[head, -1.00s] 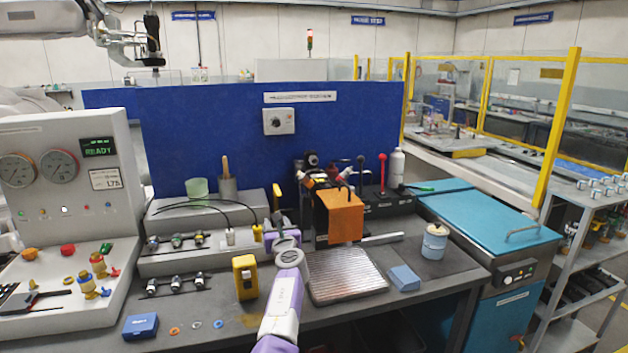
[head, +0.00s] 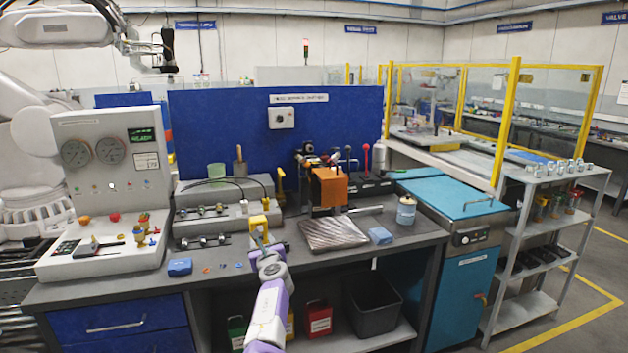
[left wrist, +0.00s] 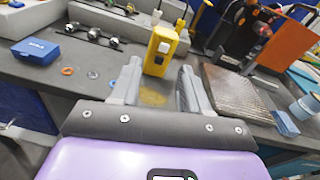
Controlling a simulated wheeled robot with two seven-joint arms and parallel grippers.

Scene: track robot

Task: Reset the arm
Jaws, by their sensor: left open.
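My left arm, purple and white, comes in from the bottom of the head view. Its gripper (head: 258,235) is over the front part of the bench, in front of a yellow block-like device (head: 259,221). In the left wrist view, the left gripper's fingers (left wrist: 159,75) are apart with nothing between them. The yellow device (left wrist: 161,48) stands on the bench just beyond the fingertips; I cannot tell the exact gap. My right gripper is in neither view.
The grey bench (head: 110,284) holds a gauge panel (head: 150,200) at left, an orange machine (head: 327,188), a ribbed metal plate (head: 333,234), a blue box (head: 180,267) and a blue block (head: 380,236). A teal cabinet (head: 455,300) and a shelf cart (head: 535,178) stand at right.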

